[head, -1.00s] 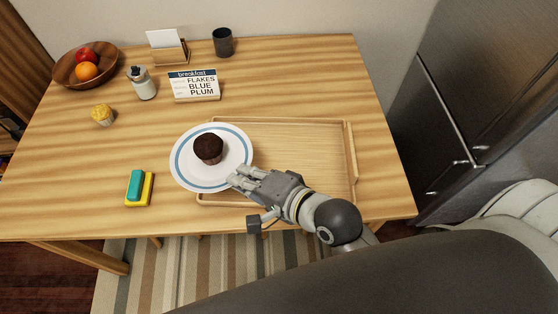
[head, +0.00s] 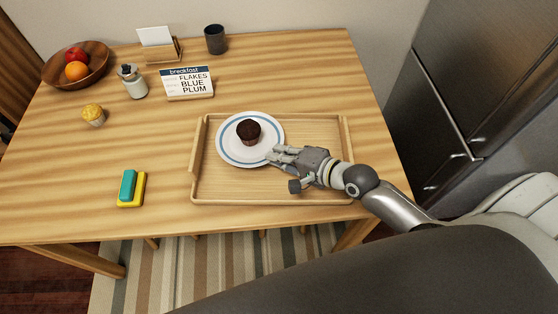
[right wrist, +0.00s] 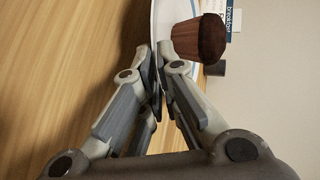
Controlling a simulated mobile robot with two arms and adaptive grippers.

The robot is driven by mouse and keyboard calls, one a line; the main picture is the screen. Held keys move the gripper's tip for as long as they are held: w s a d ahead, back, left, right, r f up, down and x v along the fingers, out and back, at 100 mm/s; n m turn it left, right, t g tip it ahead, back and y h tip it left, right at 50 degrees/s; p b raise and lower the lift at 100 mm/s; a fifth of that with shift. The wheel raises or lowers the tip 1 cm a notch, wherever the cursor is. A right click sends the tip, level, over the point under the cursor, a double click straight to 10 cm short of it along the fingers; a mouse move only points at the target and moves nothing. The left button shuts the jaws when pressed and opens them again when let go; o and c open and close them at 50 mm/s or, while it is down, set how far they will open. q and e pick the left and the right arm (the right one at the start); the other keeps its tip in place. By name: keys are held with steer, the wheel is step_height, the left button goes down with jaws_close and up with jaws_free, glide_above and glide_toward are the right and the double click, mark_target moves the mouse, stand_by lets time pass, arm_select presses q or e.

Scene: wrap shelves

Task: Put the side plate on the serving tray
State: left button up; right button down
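My right gripper (head: 274,155) is shut on the plate's near right rim. In the right wrist view, the fingers (right wrist: 158,72) pinch the plate edge (right wrist: 176,14), with the muffin (right wrist: 200,38) just beside them. My left gripper is not in view.
A sponge (head: 131,189) lies left of the tray. A yellow muffin (head: 93,115), fruit bowl (head: 92,82), jar (head: 133,83), breakfast sign (head: 188,84), napkin holder (head: 162,50) and dark cup (head: 216,39) stand farther back.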

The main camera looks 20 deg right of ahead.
steer(key=shift+a+f, duration=0.1)
steer(key=shift+f, duration=1)
steer(key=shift+f, duration=0.1)
steer(key=c, duration=1.9)
jaws_free()
steer(key=shift+s+f, duration=0.1)
steer(key=shift+f, duration=0.05)
steer(key=shift+r, duration=0.2)
steer(key=shift+s, duration=0.25)
steer(key=v, duration=1.1)
steer(key=shift+s+d+r, duration=0.15)
steer(key=shift+d, duration=0.1)
